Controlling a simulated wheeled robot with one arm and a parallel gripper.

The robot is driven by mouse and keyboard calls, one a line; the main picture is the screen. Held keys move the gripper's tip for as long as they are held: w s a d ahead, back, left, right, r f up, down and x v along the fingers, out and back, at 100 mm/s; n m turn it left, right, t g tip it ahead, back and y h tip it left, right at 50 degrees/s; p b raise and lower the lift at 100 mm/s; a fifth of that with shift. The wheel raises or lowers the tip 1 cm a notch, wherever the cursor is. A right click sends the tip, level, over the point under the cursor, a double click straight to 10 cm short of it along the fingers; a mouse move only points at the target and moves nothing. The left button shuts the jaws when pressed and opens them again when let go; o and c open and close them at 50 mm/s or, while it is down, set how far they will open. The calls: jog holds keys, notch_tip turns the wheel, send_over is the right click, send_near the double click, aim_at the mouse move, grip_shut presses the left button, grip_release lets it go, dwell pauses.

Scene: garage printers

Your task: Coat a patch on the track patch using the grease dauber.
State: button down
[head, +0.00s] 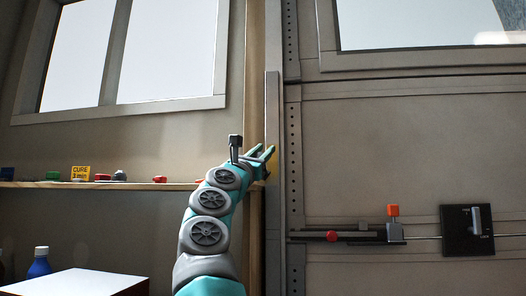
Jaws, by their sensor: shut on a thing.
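My gripper (262,155) is raised at the end of my teal and grey arm, beside the vertical metal door track (273,215). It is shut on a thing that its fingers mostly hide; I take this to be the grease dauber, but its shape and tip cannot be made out. A small yellow area (271,163) shows just behind the fingertips at the track. It may be the track patch, and it is partly covered by the gripper. I cannot tell whether the held thing touches the track.
A wooden shelf (130,185) with small items and a yellow CURE sign (80,173) runs along the left wall. A blue bottle (40,263) and a white-topped box (75,284) stand below.

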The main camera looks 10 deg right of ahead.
jog(key=shift+w+d, duration=0.1)
jog(key=shift+w, duration=0.2)
jog(key=shift+d, duration=0.1)
jog(key=shift+s, duration=0.1)
dwell(1.4)
